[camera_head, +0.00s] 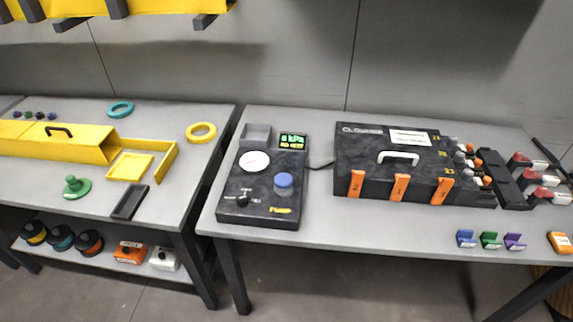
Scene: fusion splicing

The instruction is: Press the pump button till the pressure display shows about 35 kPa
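The black pump unit (262,188) lies on the right-hand table, left of its middle. Its small display (293,141) at the back right seems to read 0 kPa in green, with a yellow line below too small to read. A blue round button (284,181) stands up on the right part of the unit. A white round dial (254,161) and a small black knob (242,199) sit to its left. Neither of my grippers is in view, and nothing covers the button.
A black case (382,170) with orange latches stands right of the unit, joined by a dark cable. Small coloured clips (489,240) lie near the right front edge. The left table holds a yellow box (60,140) and rings.

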